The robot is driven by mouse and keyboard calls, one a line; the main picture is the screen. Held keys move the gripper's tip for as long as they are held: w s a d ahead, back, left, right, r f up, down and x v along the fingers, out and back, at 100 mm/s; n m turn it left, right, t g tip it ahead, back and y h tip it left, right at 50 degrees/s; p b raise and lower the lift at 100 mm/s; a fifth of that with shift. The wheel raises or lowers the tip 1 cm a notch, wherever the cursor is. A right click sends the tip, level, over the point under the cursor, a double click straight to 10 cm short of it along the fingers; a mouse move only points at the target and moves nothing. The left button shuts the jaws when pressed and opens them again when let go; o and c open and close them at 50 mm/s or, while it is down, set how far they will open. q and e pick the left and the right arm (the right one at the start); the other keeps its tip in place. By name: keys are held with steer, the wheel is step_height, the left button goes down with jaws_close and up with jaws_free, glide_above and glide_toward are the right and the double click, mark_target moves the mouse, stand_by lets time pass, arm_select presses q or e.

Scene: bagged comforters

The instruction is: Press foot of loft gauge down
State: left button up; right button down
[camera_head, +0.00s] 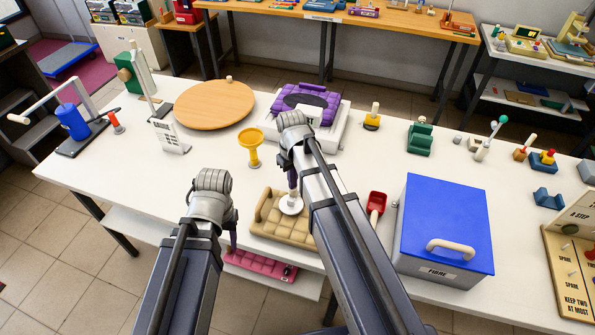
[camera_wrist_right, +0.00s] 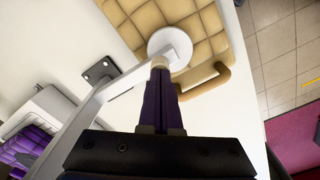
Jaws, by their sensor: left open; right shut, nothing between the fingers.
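The loft gauge's round white foot (camera_head: 291,203) is over the tan quilted bag (camera_head: 268,218), and it also shows in the right wrist view (camera_wrist_right: 182,42). A white bar (camera_wrist_right: 110,88) runs from the foot toward the lower left there. My right gripper (camera_head: 292,184) points down just above the foot. My right arm hides much of the gauge in the head view. My left gripper (camera_head: 233,246) is open, left of the tan bag.
A yellow cup-shaped stand (camera_head: 251,146), a round wooden board (camera_head: 214,103) and a purple bag (camera_head: 302,98) on a white device stand behind. A blue-lidded box (camera_head: 444,222) and a red scoop (camera_head: 375,206) are to the right. A pink bag (camera_head: 260,266) lies on the lower shelf.

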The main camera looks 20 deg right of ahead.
steer(key=shift+f+b, duration=0.9)
stand_by(2.4)
step_height(320, 180, up, 6)
steer(key=p, duration=0.6)
steer(key=shift+r, duration=0.1)
step_height(320, 180, up, 8)
steer(key=p, duration=0.8)
steer(key=s+a+f+h+b, duration=0.1)
steer(key=s+a+f+b, duration=0.9)
steer(key=s+f+b, duration=0.3)
steer(key=shift+s+a+f, duration=0.25)
steer(key=shift+s+f, duration=0.05)
steer(key=shift+s, duration=0.35)
